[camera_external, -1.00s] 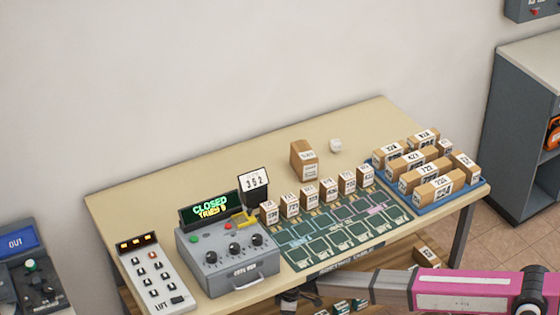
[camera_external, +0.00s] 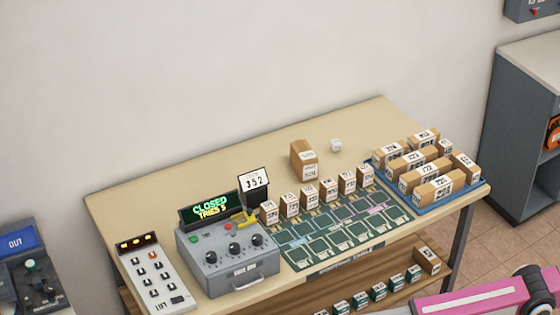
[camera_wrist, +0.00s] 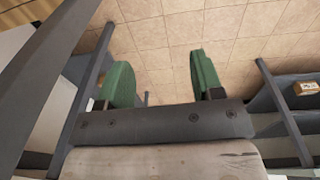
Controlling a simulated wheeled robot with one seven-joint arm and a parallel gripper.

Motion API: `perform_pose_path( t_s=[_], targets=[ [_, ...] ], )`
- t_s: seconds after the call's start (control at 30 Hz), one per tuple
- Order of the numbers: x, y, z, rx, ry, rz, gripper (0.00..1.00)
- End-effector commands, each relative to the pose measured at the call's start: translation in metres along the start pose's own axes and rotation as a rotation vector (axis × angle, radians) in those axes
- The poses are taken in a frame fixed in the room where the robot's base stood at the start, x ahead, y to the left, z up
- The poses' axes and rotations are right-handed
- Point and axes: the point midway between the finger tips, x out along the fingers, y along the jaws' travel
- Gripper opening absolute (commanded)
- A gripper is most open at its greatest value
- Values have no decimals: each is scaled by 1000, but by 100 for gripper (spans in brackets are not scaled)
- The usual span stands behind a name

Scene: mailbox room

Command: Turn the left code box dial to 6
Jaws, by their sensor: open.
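The code box (camera_external: 232,262) is a grey box on the left part of the table, with three black dials in a row. Its left dial (camera_external: 211,257) is small in view, and I cannot read its setting. The display (camera_external: 210,206) above it reads CLOSED and TRIES with a digit I cannot read surely. A card (camera_external: 254,183) behind the box shows 352. My gripper (camera_wrist: 155,85) is in the wrist view with its two green fingers apart and nothing between them. It points toward the tiled floor, away from the box. In the external view the gripper is out of frame.
A white button panel (camera_external: 158,275) stands left of the code box. Small boxes line the green sorting mat (camera_external: 335,235) to the right, and a blue tray (camera_external: 440,207) holds several parcels. A shelf (camera_external: 395,296) with green-fronted boxes lies below the tabletop.

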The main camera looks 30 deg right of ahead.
Motion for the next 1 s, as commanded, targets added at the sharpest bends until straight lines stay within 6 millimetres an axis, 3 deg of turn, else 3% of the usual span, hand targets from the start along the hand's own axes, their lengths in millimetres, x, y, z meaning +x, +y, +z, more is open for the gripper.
perform_pose_path(
  t_s=[0.03, 0.2, 0.37, 0.47, 0.6, 0.73, 0.9, 1.0],
  targets=[
    [-19, 0, -14, 23, 1, 0, 61],
    [-86, 8, -35, 160, -4, -2, 61],
    [-165, 33, -37, 368, -15, -2, 61],
    [-217, 69, -14, 560, -25, 1, 61],
    [-288, 133, 43, 889, -43, 8, 61],
    [-348, 180, 97, 1178, -60, 17, 61],
    [-402, 218, 150, 1450, -76, 28, 61],
    [-417, 228, 167, 1535, -83, 33, 61]
  ],
)
